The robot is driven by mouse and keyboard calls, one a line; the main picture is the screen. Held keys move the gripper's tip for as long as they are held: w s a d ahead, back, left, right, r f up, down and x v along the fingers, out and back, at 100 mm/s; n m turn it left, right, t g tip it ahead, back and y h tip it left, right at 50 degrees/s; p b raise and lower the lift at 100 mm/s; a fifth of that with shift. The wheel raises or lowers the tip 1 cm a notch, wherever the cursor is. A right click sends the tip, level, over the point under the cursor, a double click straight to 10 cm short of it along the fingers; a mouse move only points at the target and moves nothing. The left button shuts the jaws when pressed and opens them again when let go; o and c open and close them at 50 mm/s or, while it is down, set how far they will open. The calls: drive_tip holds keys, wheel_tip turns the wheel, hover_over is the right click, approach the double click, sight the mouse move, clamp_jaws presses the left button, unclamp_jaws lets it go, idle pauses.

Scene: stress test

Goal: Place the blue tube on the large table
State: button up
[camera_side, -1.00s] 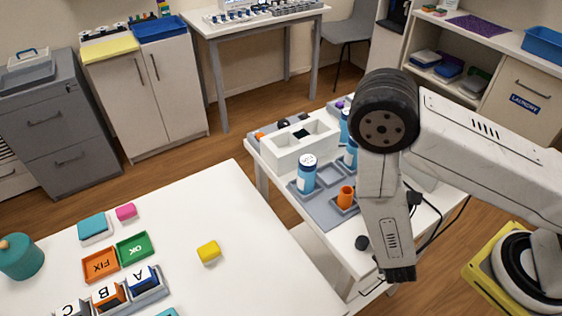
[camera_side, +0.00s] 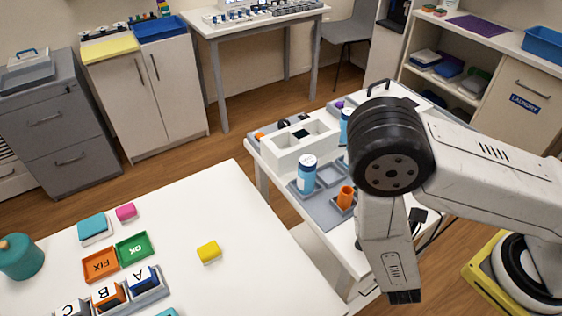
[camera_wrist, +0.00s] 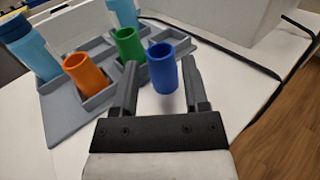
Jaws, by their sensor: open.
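The blue tube (camera_wrist: 162,72) shows in the wrist view, upright, in the space between the two fingers of my gripper (camera_wrist: 160,66). The fingers are open and stand apart, with the tube closer to the right finger. I cannot tell how deep between them it sits. In the side view my arm hides the blue tube, and the fingers cannot be made out. The large table (camera_side: 245,225), white, fills the lower left of the side view.
A green tube (camera_wrist: 130,48) and an orange tube (camera_wrist: 86,76) stand in a grey tray (camera_wrist: 62,118) beside the left finger. Blue-capped bottles stand there too. A yellow block (camera_side: 208,252) lies on the large table, with bare surface around it. Dark cables run along the small table.

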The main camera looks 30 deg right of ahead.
drive_tip(key=shift+v, duration=1.75)
drive_tip(key=shift+d, duration=0.1)
